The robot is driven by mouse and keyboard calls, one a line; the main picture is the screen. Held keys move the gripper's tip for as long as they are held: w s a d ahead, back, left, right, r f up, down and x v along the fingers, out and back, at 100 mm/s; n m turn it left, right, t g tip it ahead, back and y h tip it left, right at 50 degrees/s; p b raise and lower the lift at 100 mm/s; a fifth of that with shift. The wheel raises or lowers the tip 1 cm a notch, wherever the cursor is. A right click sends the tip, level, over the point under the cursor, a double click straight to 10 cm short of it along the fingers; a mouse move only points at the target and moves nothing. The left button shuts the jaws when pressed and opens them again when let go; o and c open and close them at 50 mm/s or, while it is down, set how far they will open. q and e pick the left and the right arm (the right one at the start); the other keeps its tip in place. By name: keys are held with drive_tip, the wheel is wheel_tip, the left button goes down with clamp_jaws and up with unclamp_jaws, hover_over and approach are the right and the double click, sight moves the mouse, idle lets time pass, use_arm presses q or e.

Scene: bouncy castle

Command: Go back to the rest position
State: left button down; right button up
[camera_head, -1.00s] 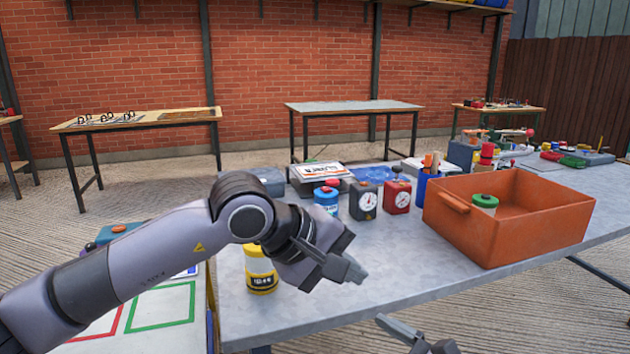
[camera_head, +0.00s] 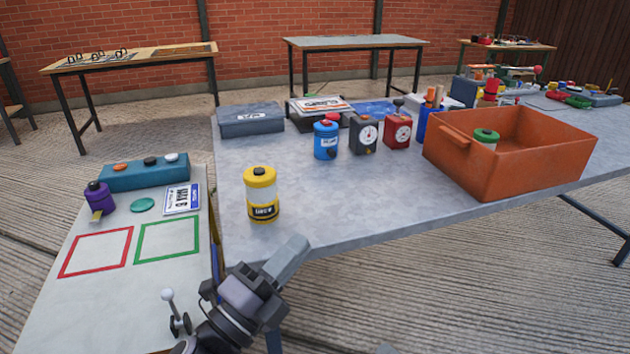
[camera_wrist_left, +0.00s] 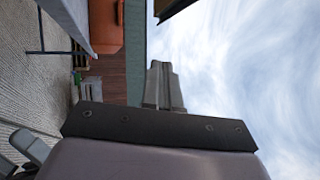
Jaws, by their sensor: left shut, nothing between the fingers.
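My left gripper (camera_head: 296,246) is shut and empty. It is low in the head view, in front of the grey table's near edge, with its fingers pointing up and to the right. In the left wrist view its closed fingers (camera_wrist_left: 163,88) show against the sky. At the lower left of that view is a grey part (camera_wrist_left: 30,146), perhaps of my right gripper; its jaws cannot be made out. The yellow jar (camera_head: 261,194) stands upright on the grey table (camera_head: 350,205), apart from my left gripper.
An orange crate (camera_head: 480,170) holding a green-lidded jar (camera_head: 486,138) stands at the right. A blue jar (camera_head: 326,140), black timer (camera_head: 363,135) and red timer (camera_head: 397,131) stand behind.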

use_arm(q)
drive_tip(key=s+a+f+n+g+y, duration=0.1)
drive_tip(key=s+a+f+n+y, duration=0.1)
drive_tip(key=a+f+n+y, duration=0.45)
drive_tip(key=s+a+f+n+y, duration=0.3)
drive_tip(key=a+f+n, duration=0.1)
drive_tip(key=f+n, duration=0.55)
drive_tip(key=s+a+f+n+g+y, duration=0.1)
drive_tip(key=s+a+f+n+g, duration=0.25)
drive_tip(key=s+f, duration=0.25)
drive_tip(key=s+a+f+n+g+y, duration=0.2)
drive_tip(key=s+f+n, duration=0.2)
drive_tip(key=s+f, duration=0.15)
use_arm(e)
drive_tip(key=s+d+f+n+g+h, duration=0.1)
drive_tip(key=s+d+f+n+h, duration=0.25)
drive_tip(key=s+f+n, duration=0.45)
use_arm(q)
wheel_tip(320, 180, up, 12)
drive_tip(key=a+p, duration=0.1)
drive_tip(key=p, duration=1.3)
drive_tip(key=shift+p, duration=0.4)
use_arm(e)
wheel_tip(320, 180, up, 14)
drive_tip(key=s+d+n, duration=0.1)
drive_tip(key=d+n, duration=0.1)
drive_tip(key=n, duration=0.1)
drive_tip(key=shift+r, duration=0.15)
